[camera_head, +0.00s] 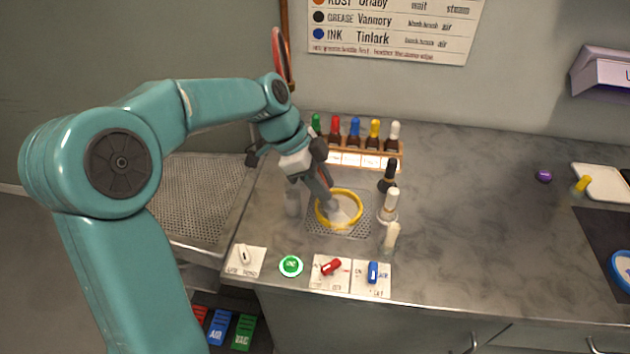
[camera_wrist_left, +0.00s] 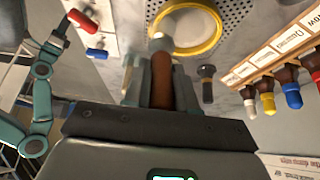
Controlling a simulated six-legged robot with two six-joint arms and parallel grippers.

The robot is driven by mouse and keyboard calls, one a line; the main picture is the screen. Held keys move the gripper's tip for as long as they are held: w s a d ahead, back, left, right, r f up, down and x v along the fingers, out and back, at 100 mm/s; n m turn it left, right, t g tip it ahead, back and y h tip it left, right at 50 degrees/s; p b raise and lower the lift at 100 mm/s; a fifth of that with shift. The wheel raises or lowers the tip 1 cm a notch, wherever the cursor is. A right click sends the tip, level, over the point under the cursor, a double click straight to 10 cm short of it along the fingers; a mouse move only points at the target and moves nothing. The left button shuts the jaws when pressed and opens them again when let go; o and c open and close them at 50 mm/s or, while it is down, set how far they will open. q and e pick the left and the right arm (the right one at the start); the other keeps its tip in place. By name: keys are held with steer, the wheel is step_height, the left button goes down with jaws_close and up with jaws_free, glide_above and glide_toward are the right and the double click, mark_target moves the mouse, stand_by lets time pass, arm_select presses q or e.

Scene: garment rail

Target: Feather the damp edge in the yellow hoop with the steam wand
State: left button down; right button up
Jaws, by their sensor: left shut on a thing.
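The yellow hoop (camera_head: 359,215) lies on a perforated plate in the bench, around pale cloth (camera_head: 348,206). It also shows in the left wrist view (camera_wrist_left: 192,53). My left gripper (camera_head: 325,187) points down at the hoop's left part and is shut on a brown-handled tool (camera_wrist_left: 162,82) with a pale tip. This tool looks like the steam wand. Its tip is over or in the hoop; I cannot tell whether it touches the cloth. The damp edge cannot be made out.
A rack (camera_head: 365,158) of colour-capped bottles stands behind the hoop. A black-capped bottle (camera_head: 388,178), a white-topped bottle (camera_head: 390,205) and a cream-coloured piece (camera_head: 391,236) stand right of it. A green button (camera_head: 290,266), red switch (camera_head: 331,267) and blue switch (camera_head: 373,272) line the front.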

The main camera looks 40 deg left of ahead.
arm_select(q)
steer(key=shift+w+d, duration=0.3)
steer(key=shift+d, duration=0.1)
steer(key=shift+w+d+p, duration=0.2)
steer(key=shift+w+d, duration=0.05)
steer(key=shift+w, duration=0.35)
steer(key=shift+w+d+p, duration=0.15)
steer(key=shift+w+d, duration=0.05)
steer(key=shift+w, duration=0.35)
steer(key=shift+w+a+p, duration=0.2)
steer(key=shift+w+p, duration=0.1)
steer(key=shift+w, duration=0.35)
steer(key=shift+w+a+p, duration=0.15)
steer(key=shift+w+p, duration=0.15)
steer(key=shift+w, duration=0.3)
steer(key=shift+r, duration=0.1)
step_height(320, 180, up, 7)
steer(key=p, duration=0.4)
steer(key=shift+p, duration=0.35)
